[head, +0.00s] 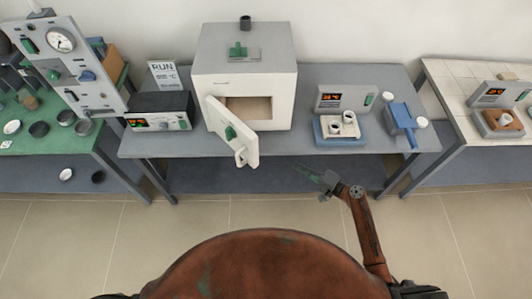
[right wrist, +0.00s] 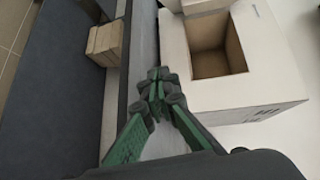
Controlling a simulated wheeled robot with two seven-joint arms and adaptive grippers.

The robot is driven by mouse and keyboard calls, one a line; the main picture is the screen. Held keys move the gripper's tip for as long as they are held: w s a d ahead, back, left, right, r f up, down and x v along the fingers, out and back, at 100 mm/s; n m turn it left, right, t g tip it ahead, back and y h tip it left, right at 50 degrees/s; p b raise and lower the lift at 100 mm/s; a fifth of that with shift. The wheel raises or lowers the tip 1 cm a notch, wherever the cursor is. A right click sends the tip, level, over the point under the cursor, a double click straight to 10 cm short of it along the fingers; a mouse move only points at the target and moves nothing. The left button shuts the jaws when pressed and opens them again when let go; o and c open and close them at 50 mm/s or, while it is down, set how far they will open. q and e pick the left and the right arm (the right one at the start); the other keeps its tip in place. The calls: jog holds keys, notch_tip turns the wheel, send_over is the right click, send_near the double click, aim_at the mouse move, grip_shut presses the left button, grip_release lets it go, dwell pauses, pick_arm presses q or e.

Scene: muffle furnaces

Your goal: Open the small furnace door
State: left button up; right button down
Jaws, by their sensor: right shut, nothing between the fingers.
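The small white furnace (head: 270,80) stands on the grey table, with a grey top. Its door (head: 235,133) is swung open to the front, out over the table's front edge, with a green part and a pale handle on its face. The tan chamber shows behind the door. In the right wrist view, the furnace (right wrist: 262,85) is at the right with its chamber open. My right gripper (head: 315,174) is in front of the table, right of the door and apart from it. Its green fingers (right wrist: 157,82) are shut and empty. My left gripper is not in view.
The grey table (head: 300,147) also holds a controller with a display (head: 160,112), a blue tray with small cups (head: 322,137) and a blue holder (head: 402,120). A green table (head: 60,148) stands left and a tiled one (head: 440,80) right. The floor in front is clear.

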jog(key=a+r+y, duration=0.3)
jog(key=r, duration=0.5)
pick_arm(q)
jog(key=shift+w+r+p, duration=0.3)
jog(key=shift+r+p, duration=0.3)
jog(key=shift+p, duration=0.05)
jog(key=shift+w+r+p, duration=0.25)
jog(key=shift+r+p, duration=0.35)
pick_arm(e)
jog(key=w+a, duration=0.2)
jog(key=a, duration=0.9)
jog(key=shift+w+n, duration=0.3)
jog(key=shift+n, duration=0.1)
jog(key=shift+s+a, duration=0.1)
